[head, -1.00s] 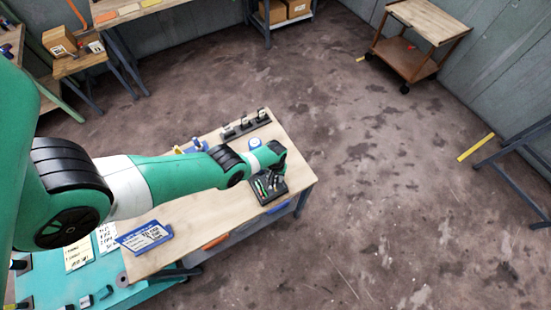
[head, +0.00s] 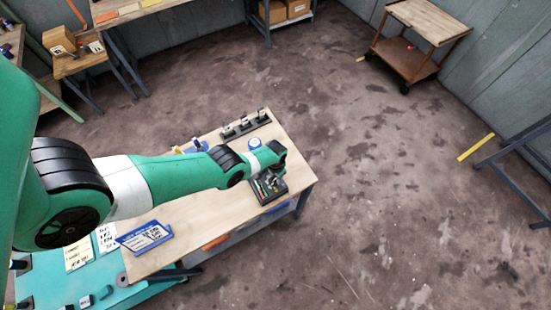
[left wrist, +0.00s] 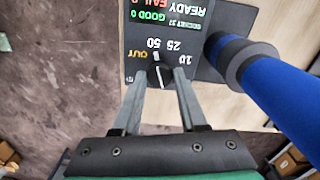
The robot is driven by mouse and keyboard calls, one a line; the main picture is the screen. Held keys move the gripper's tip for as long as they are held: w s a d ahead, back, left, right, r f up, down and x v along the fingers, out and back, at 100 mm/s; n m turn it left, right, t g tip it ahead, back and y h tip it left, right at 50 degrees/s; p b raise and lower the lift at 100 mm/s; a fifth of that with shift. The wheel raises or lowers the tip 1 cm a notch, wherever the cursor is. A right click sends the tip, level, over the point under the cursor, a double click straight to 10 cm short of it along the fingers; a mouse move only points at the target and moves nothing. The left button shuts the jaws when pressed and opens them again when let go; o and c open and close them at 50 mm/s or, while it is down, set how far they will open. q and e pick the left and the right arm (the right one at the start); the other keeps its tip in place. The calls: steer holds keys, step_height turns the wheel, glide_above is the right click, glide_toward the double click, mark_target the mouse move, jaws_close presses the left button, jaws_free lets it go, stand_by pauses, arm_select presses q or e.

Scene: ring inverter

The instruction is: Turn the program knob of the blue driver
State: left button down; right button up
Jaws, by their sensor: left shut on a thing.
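The dark controller box (left wrist: 138,38) fills the top middle of the left wrist view, with its lettering upside down, including READY, GOOD, 10, 25, 50 and OUT. Its black program knob (left wrist: 160,73) has a white pointer mark. My left gripper (left wrist: 160,84) is shut on this knob, one finger on each side. The blue driver (left wrist: 282,105) is a thick cylinder with a grey collar, to the right of the box. In the head view, my left gripper (head: 272,181) is over the box (head: 268,194) near the bench's right end. My right gripper is not in view.
The wooden bench top (head: 200,240) carries a blue-edged sign (head: 144,237), a row of small dark holders (head: 246,124) and a round blue-and-white item (head: 255,144). A brown cart (head: 415,50) stands far off.

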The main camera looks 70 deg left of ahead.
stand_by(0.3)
arm_select(q)
steer(key=shift+c, duration=2.3)
jaws_free()
steer(key=shift+r, duration=0.1)
